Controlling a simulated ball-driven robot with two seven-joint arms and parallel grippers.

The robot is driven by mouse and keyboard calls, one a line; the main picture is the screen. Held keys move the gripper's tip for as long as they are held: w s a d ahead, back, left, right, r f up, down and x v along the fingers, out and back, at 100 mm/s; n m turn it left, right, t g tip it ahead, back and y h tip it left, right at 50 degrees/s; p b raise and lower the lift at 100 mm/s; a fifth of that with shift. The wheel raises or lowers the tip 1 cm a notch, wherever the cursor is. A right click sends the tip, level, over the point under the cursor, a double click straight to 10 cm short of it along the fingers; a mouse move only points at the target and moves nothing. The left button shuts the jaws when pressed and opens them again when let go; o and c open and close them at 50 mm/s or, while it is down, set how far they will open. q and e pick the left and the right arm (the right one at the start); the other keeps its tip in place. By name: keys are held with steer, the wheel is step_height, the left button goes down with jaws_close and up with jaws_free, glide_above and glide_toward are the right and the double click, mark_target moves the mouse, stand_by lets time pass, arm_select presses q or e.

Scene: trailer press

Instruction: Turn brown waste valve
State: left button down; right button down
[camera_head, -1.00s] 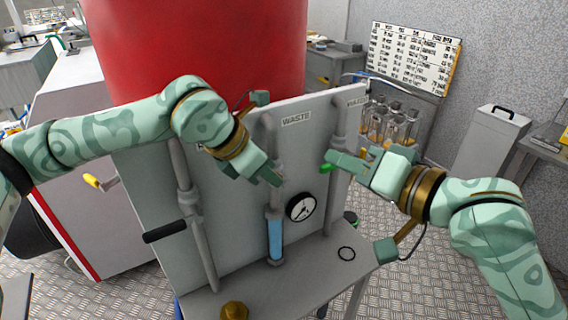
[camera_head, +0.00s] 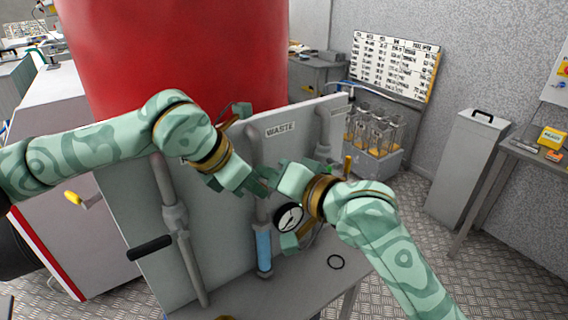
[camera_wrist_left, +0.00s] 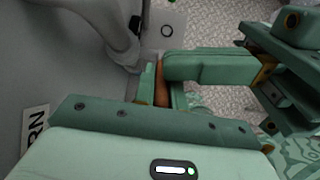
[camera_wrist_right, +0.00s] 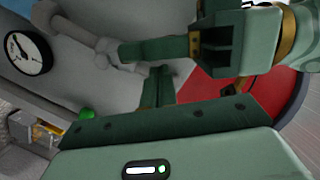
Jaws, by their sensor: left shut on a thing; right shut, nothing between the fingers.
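The brown waste valve handle (camera_wrist_left: 162,85) shows as a small brown bar between my left fingers in the left wrist view. My left gripper (camera_head: 258,188) is shut on it, in front of the grey pipe (camera_head: 255,150) beside the WASTE label. In the head view the grippers hide the handle. My right gripper (camera_head: 272,176) is shut and empty, with its fingertips close to the left gripper at the same pipe. In the right wrist view its fingers (camera_wrist_right: 158,86) lie near the left gripper (camera_wrist_right: 185,48); I cannot tell whether they touch.
A round gauge (camera_head: 289,217) and a blue sight tube (camera_head: 264,250) sit just below the grippers. A black-handled lever (camera_head: 150,248) juts out at left. A green knob (camera_wrist_right: 86,113) shows in the right wrist view. A black ring (camera_head: 335,262) lies on the ledge.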

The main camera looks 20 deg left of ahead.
arm_select(q)
steer(key=shift+w+r, duration=0.1)
arm_select(e)
steer(key=shift+s+a+f, duration=0.1)
steer(key=shift+s+f, duration=0.05)
steer(key=shift+s+a+f+n, duration=0.3)
steer(key=shift+s+a+f, duration=0.05)
steer(key=shift+s+f, duration=0.1)
arm_select(q)
steer(key=c, duration=1.5)
jaws_free()
steer(key=shift+o, duration=0.3)
arm_select(e)
steer(key=shift+a, duration=0.1)
arm_select(q)
steer(key=shift+r, duration=0.1)
steer(key=shift+d, duration=0.15)
